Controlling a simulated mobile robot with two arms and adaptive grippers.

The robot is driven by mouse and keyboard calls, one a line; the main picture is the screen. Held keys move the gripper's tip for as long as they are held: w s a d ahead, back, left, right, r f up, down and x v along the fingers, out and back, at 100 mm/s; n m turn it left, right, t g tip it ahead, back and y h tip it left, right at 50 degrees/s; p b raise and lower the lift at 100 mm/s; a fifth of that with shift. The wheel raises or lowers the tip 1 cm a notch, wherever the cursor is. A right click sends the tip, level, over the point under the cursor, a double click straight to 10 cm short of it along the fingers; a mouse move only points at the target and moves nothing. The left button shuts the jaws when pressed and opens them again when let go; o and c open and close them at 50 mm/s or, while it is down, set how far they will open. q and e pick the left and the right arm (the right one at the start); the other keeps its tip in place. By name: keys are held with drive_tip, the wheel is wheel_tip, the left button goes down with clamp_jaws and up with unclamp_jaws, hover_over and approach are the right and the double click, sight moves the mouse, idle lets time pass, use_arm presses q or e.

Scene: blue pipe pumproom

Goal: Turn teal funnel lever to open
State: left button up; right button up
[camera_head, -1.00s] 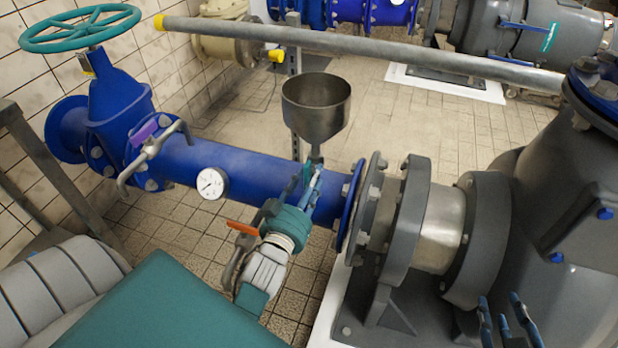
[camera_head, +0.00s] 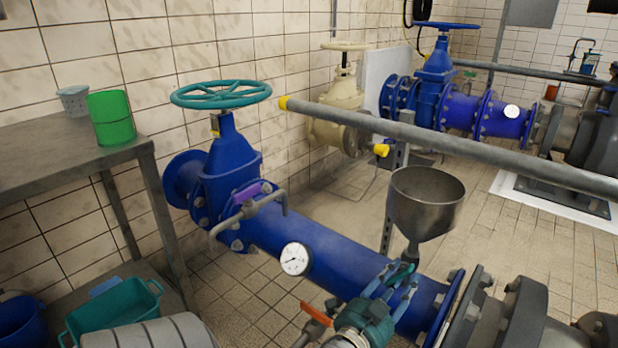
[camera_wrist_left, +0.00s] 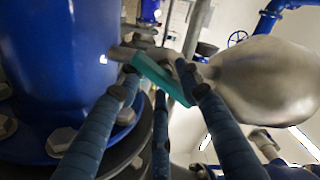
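The metal funnel (camera_head: 427,203) stands above the blue pipe, right of centre in the head view. The teal lever (camera_head: 402,271) sits on the thin stem below it. In the left wrist view the teal lever (camera_wrist_left: 163,78) lies slantwise between the fingertips, with the silver funnel (camera_wrist_left: 268,92) to its right. My left gripper (camera_head: 393,281) is at the lever, its blue fingers spread on either side of it. The left fingertip is very close to one end and the right fingertip to the other; firm contact cannot be told. My right gripper is not in view.
The blue pipe (camera_head: 330,258) carries a white gauge (camera_head: 295,259), a purple lever (camera_head: 248,191) and a teal handwheel (camera_head: 221,93). A red-orange lever (camera_head: 316,313) is near my left wrist. A grey rail (camera_head: 450,140) crosses behind the funnel. A table (camera_head: 60,160) stands left.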

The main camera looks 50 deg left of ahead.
use_arm(q)
drive_tip(key=shift+a+r+m+p, duration=0.2)
drive_tip(key=shift+m+p, duration=0.15)
drive_tip(key=shift+m, duration=0.55)
drive_tip(key=m+p, duration=0.3)
drive_tip(key=m, duration=0.1)
drive_tip(key=m+p, duration=0.2)
drive_tip(key=shift+a+r+m+p, duration=0.15)
drive_tip(key=shift+r+m+p, duration=0.2)
drive_tip(key=shift+r+m, duration=0.05)
drive_tip(key=shift+s+d+f+b, duration=0.25)
drive_tip(key=shift+s+f+b, duration=0.4)
drive_tip(key=shift+s, duration=0.3)
drive_tip(key=v, duration=0.8)
drive_tip(key=s+a+f+n+g+p, duration=0.1)
drive_tip(key=s+f+n+g+p, duration=0.1)
drive_tip(key=s+f+g+p, duration=0.3)
drive_tip(key=s+a+f+n+g+p, duration=0.2)
drive_tip(key=s+f+g+p, duration=0.4)
drive_tip(key=f+p, duration=0.8)
drive_tip(key=s+f+n, duration=0.1)
drive_tip(key=s, duration=0.2)
drive_tip(key=shift+a+h, duration=0.25)
drive_tip(key=shift+h, duration=0.15)
drive_tip(key=shift+f, duration=0.15)
